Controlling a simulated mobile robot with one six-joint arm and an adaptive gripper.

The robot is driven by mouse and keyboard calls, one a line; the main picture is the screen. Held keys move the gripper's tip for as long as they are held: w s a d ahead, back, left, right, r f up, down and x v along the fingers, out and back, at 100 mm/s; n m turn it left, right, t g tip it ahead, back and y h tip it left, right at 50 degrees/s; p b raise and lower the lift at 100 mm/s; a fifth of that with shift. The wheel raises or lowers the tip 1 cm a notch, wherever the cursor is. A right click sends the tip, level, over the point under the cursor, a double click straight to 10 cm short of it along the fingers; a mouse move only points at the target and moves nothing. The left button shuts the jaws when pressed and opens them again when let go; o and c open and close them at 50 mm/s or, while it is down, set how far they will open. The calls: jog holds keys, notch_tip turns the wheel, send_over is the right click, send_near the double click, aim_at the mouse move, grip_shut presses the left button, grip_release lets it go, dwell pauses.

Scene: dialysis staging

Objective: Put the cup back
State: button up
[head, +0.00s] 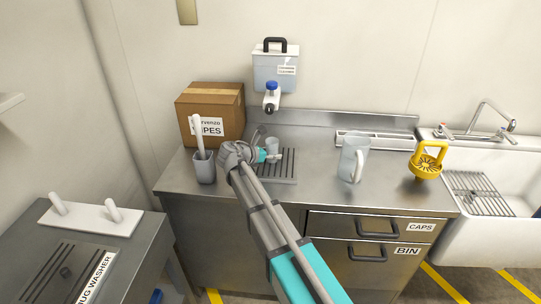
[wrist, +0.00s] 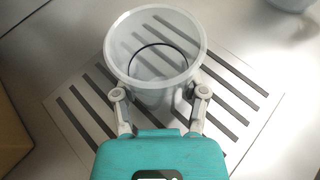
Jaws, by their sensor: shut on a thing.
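The cup (wrist: 155,45) is a translucent pale cup with a wide round rim and a dark curved line inside. My gripper (wrist: 160,95) is shut on it, one finger on each side, and the cup looks upright. Behind the cup in the wrist view is a slotted drain plate (wrist: 252,82); I cannot tell whether the cup touches it. In the head view the cup (head: 272,145) is small, just past my gripper (head: 264,155), at the left back part of the drain plate (head: 285,168). My arm hides part of the plate there.
A wall dispenser (head: 275,72) with a blue-capped tap (head: 271,97) hangs above the cup. A cardboard box (head: 211,108) and a grey holder (head: 204,169) with a white handle stand left. A clear jug (head: 352,160) and yellow tool (head: 428,160) stand right, before a sink (head: 490,235).

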jog(key=shift+f, duration=0.2)
jog(key=o, duration=1.2)
jog(key=shift+r, duration=0.15)
jog(key=shift+r, duration=0.15)
jog(key=p+v, duration=0.4)
jog(key=v, duration=0.6)
jog(key=shift+s+a+r, duration=0.1)
jog(key=shift+s+a, duration=0.05)
jog(key=shift+a, duration=0.15)
jog(key=shift+s+a+r+p, duration=0.15)
jog(key=shift+s+a+p, duration=0.15)
jog(key=shift+s+a, duration=0.15)
